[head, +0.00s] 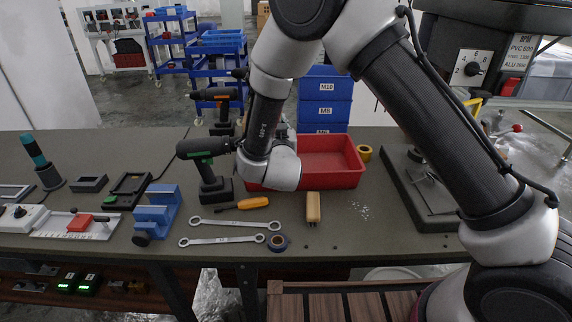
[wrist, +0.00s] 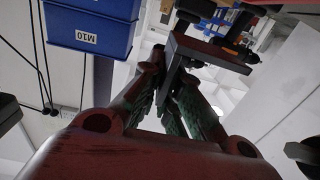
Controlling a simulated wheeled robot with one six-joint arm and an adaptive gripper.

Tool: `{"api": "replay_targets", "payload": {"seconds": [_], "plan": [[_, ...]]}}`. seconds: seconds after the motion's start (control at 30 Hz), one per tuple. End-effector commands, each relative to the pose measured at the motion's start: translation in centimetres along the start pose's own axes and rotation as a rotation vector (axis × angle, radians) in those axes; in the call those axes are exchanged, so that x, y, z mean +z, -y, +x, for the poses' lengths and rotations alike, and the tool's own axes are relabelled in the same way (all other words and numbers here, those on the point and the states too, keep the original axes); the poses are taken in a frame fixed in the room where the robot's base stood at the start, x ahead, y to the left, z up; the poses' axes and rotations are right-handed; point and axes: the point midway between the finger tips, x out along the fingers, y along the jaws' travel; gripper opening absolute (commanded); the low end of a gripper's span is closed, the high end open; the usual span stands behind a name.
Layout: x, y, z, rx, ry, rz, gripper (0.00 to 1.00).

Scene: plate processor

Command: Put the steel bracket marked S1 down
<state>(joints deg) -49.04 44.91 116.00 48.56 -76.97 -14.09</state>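In the wrist view my gripper (wrist: 168,98) is shut on a dark, angular metal piece, which looks like the steel bracket (wrist: 208,53). One leg of it sits between the fingertips and a flat plate reaches out to the right. No S1 mark is readable on it. The bracket is held in the air, with no surface seen touching it. In the head view my wrist hides the gripper and the bracket, above the bench (head: 340,222) near the left end of the red tray.
The red tray (head: 345,175) stands behind my wrist, with blue bins (head: 325,88) beyond. Drill press base (head: 425,190) is at right.

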Motion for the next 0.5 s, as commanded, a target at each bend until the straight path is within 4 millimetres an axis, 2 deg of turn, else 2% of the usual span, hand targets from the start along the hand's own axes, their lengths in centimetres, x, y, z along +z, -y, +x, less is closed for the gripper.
{"api": "replay_targets", "payload": {"seconds": [0.03, 0.1, 0.33, 0.5], "plan": [[1.3, 0.0, 0.0, 0.000, 0.002, -0.004, 0.00], [2.6, 0.0, 0.0, 0.001, 0.001, -0.003, 0.00], [5.3, 0.0, 0.0, 0.002, 0.000, -0.001, 0.00], [8.0, -0.1, 0.0, 0.003, 0.000, -0.002, 0.00]]}}
